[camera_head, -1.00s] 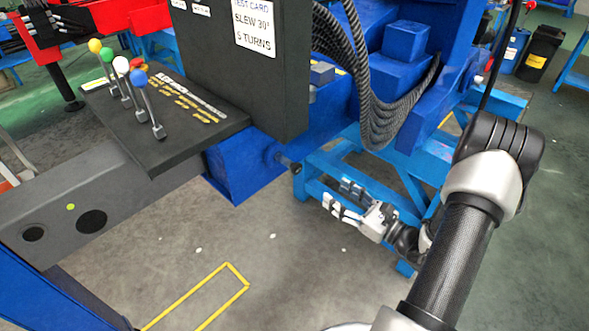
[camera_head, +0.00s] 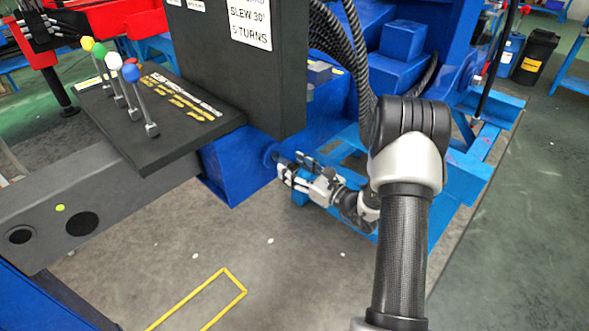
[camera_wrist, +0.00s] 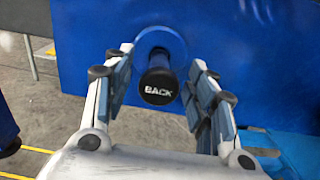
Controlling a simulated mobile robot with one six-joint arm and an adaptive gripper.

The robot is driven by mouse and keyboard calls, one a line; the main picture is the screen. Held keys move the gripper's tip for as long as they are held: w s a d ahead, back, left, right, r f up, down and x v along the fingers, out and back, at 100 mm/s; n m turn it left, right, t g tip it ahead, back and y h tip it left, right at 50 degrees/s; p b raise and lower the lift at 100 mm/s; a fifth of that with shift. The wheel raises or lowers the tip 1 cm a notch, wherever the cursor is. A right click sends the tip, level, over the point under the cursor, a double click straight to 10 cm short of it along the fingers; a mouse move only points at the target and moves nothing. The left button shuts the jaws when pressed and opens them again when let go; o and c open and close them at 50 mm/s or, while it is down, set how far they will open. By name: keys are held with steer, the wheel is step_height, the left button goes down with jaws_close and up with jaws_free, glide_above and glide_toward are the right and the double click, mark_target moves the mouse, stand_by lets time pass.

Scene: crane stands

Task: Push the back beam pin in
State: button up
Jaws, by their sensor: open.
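The back beam pin (camera_wrist: 159,84) shows in the wrist view as a black knob marked "BACK", standing out from a round blue collar (camera_wrist: 176,40) on the blue beam housing (camera_wrist: 230,50). My gripper (camera_wrist: 161,85) is open, with one finger on each side of the knob; I cannot tell if either finger touches it. In the head view my gripper (camera_head: 283,170) is at the right end face of the blue housing (camera_head: 232,168), below the dark panel. The pin itself is hidden or too small to make out there.
A control board with levers (camera_head: 150,115) and a dark upright panel (camera_head: 245,75) stand left of and above my gripper. Black hoses (camera_head: 350,50) hang above it. A blue stand (camera_head: 465,165) is on the right. The floor below is clear, with a yellow outline (camera_head: 215,290).

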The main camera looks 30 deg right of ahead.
steer(key=shift+c, duration=0.4)
jaws_close()
stand_by(0.4)
